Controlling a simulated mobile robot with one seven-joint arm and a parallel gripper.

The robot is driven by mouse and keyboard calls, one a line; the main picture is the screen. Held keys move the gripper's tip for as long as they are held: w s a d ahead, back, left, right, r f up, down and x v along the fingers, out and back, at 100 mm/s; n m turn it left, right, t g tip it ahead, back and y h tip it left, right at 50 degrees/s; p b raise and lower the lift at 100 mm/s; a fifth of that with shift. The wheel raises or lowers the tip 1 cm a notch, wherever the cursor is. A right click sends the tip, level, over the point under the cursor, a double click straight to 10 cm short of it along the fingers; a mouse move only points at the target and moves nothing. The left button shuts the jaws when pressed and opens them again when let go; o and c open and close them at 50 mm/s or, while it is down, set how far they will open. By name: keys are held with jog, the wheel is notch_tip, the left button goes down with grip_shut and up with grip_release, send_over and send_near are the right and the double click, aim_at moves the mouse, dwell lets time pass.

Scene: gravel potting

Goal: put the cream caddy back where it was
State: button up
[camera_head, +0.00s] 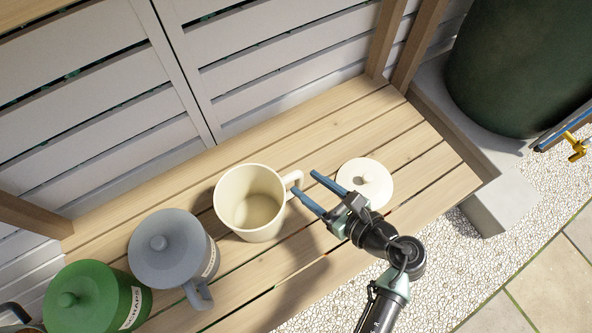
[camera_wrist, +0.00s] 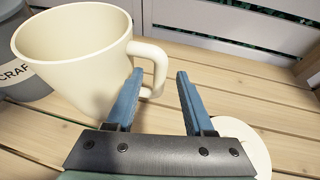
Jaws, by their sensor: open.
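The cream caddy (camera_head: 252,204) stands upright and lidless on the slatted wooden bench, with its handle pointing right. It looks empty inside. In the wrist view the caddy (camera_wrist: 75,55) fills the upper left, its handle close to the left finger. I cannot tell whether the left finger touches the handle. A cream lid (camera_head: 366,181) with a round knob lies on the bench right of the caddy, and partly shows in the wrist view (camera_wrist: 250,140).
A grey lidded caddy (camera_head: 172,250) and a green lidded caddy (camera_head: 98,298) stand to the left on the bench (camera_head: 330,115). A slatted wall backs the bench. A dark green barrel (camera_head: 510,65) stands beyond its right end. The bench behind the lid is clear.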

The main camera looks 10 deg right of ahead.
jog(key=v, duration=0.5)
jog(key=shift+s+d, duration=0.1)
dwell(0.4)
